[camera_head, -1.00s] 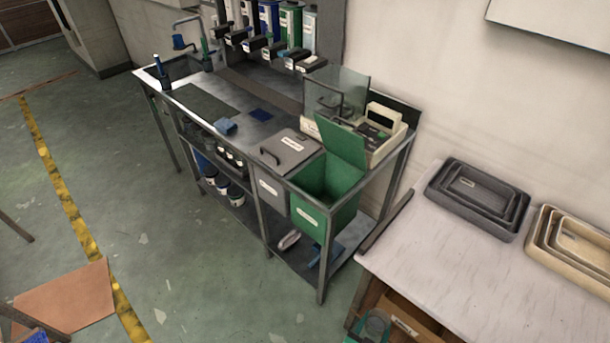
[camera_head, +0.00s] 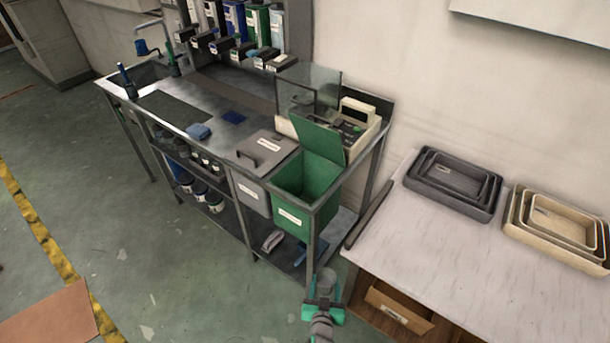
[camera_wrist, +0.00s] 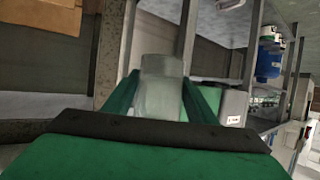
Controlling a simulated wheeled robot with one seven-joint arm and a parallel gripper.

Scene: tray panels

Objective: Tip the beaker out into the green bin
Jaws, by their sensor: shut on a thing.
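The green bin (camera_head: 305,191) hangs at the right end of the metal bench, its green lid (camera_head: 319,138) raised and its top open. My gripper (camera_head: 324,290) is in front of and below the bin, apart from it, near the bench's front right leg. It is shut on the beaker (camera_wrist: 161,85), a cloudy, see-through vessel between the two green fingers in the wrist view. The beaker also shows small in the head view (camera_head: 327,278). I cannot tell what the beaker holds.
A grey lidded bin (camera_head: 251,192) hangs left of the green one. A pale instrument (camera_head: 356,127) stands behind the raised lid. At right, a white-topped table (camera_head: 400,230) with grey trays (camera_head: 455,182) and cream trays (camera_head: 556,225) stands close to my gripper.

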